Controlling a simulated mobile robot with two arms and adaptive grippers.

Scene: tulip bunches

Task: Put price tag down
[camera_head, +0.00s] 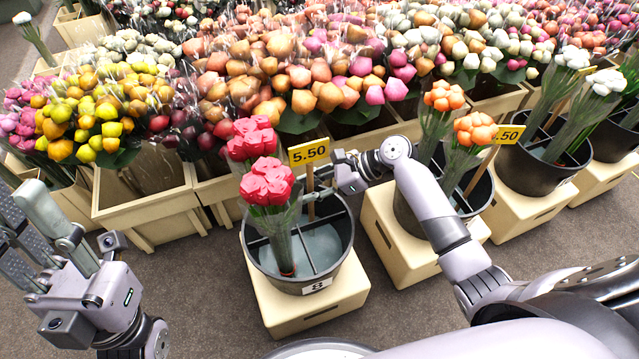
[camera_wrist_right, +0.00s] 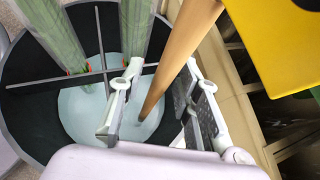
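The price tag (camera_head: 309,152) is a yellow card reading 5.50 on a wooden stick. It stands in the black bucket (camera_head: 350,232) marked 8, with its stick (camera_wrist_right: 177,65) reaching down into a compartment with pale water. My right gripper (camera_head: 343,178) is at the stick below the card. In the right wrist view its fingers (camera_wrist_right: 160,105) are apart on either side of the stick, with gaps showing. The yellow card (camera_wrist_right: 285,40) is partly cut off there. My left gripper (camera_head: 38,228) is at the left, fingers apart and empty, away from the bucket.
Red tulip bunches (camera_head: 268,184) stand in the same bucket, their wrapped stems (camera_wrist_right: 60,30) left of the stick in the wrist view. A bucket of orange tulips (camera_head: 475,130) with another tag (camera_head: 508,134) stands to the right. Wooden crates (camera_head: 150,210) of flowers line the back.

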